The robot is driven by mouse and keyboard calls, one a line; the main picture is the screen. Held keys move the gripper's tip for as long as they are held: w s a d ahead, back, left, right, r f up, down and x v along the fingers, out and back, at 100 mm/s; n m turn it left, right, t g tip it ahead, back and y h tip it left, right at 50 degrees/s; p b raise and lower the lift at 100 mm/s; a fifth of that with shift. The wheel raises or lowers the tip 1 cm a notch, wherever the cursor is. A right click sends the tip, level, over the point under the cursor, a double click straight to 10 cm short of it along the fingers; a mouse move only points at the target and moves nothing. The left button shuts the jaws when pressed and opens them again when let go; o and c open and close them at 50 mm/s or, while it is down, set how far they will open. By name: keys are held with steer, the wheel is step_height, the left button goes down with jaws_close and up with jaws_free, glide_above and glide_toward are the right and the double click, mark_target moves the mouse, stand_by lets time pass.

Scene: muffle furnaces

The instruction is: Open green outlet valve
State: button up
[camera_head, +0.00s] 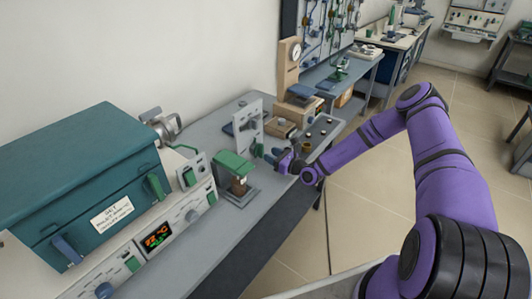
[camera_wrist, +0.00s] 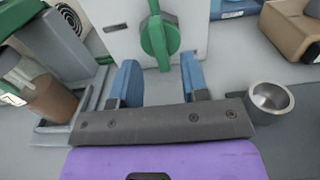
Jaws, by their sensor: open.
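The green valve handle (camera_wrist: 157,38) is mounted on a pale upright panel (camera_wrist: 105,30) in the wrist view. It is a round knob with an upright grip bar. My gripper (camera_wrist: 160,76) is open, with its blue fingers pointing at the valve. The handle's lower end shows between the fingertips, and I cannot tell whether they touch it. In the head view my gripper (camera_head: 272,157) is at the bench beside the pale panel (camera_head: 247,122). A small green part (camera_head: 257,150) shows there, mostly hidden.
A green-topped stand with a brown cup (camera_head: 238,184) is left of my gripper. A metal cup (camera_wrist: 270,97) is close on the right in the wrist view. The teal furnace (camera_head: 85,185) fills the bench's left. Open floor lies right of the bench.

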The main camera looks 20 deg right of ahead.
steer(key=v, duration=0.6)
steer(key=shift+s+d, duration=0.25)
steer(key=shift+s, duration=0.05)
steer(key=s+a+r+n+g, duration=0.3)
steer(key=s+r+n+g, duration=0.15)
steer(key=r+n, duration=0.4)
steer(key=s+a+r+n+g, duration=0.2)
steer(key=s+r+n+g, duration=0.25)
steer(key=r, duration=0.65)
steer(key=s+a+r+n+g, duration=0.3)
steer(key=s+r+n+g, duration=0.15)
steer(key=r+n, duration=0.35)
steer(key=s+d+r+n+t+h, duration=0.1)
steer(key=s+d+r+n+h, duration=0.1)
steer(key=s+r, duration=0.5)
steer(key=s+d+r+n+t+h, duration=0.2)
steer(key=s+r+h, duration=0.3)
steer(key=s, duration=0.5)
steer(key=s+d+r+n+t+h, duration=0.1)
steer(key=s+d+r+n+h, duration=0.2)
steer(key=s+r, duration=0.6)
steer(key=shift+d+r+n+h, duration=0.15)
steer(key=shift+d+n+h, duration=0.15)
steer(key=shift+d+n, duration=0.25)
